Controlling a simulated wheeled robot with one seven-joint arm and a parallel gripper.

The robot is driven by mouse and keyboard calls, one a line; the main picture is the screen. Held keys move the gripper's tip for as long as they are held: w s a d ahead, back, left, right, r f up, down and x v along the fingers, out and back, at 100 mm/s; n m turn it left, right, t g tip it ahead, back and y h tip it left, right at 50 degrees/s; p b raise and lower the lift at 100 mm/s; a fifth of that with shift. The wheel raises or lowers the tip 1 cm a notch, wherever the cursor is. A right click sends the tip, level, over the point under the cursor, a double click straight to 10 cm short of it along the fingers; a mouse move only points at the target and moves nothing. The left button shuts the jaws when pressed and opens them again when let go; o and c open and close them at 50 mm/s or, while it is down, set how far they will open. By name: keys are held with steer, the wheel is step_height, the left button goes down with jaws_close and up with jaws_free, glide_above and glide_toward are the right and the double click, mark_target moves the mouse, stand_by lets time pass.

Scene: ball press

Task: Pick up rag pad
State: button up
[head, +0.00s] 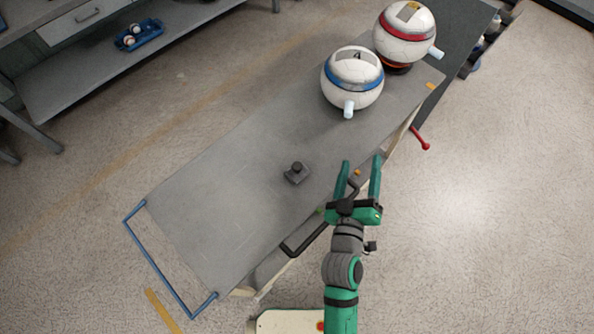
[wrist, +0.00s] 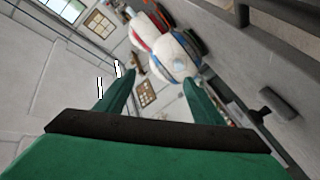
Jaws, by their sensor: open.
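The rag pad (head: 297,174) is a small dark grey block with a round knob on top. It lies on the grey top of the cart (head: 215,190), near the middle. In the wrist view the pad (wrist: 276,104) shows at the right, outside my fingers. My gripper (head: 360,166) is green, open and empty. In the head view it appears to the right of the pad, by the cart's near long edge, and is apart from it. In the wrist view its fingers (wrist: 157,92) point toward the balls, with nothing between them close by.
A white ball with a blue band (head: 352,92) stands at the cart's far end. A red-banded ball (head: 404,45) is behind it. A black handle (head: 305,242) and a red lever (head: 420,139) stick out along the near side. The cart top around the pad is clear.

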steer(key=w+d+r+m+g+h, duration=0.4)
steer(key=w+d+r+m+h, duration=0.15)
steer(key=d+r, duration=0.3)
steer(key=w+d+r+m+g+h, duration=0.45)
steer(key=d+r+h, duration=0.2)
steer(key=d, duration=0.25)
steer(key=m+g+y, duration=0.4)
steer(key=g+y, duration=0.6)
steer(key=y, duration=0.7)
glide_above(297, 166)
steer(key=shift+t, duration=0.25)
step_height(297, 166, down, 18)
steer(key=shift+d, duration=0.15)
steer(key=shift+f, duration=2.9)
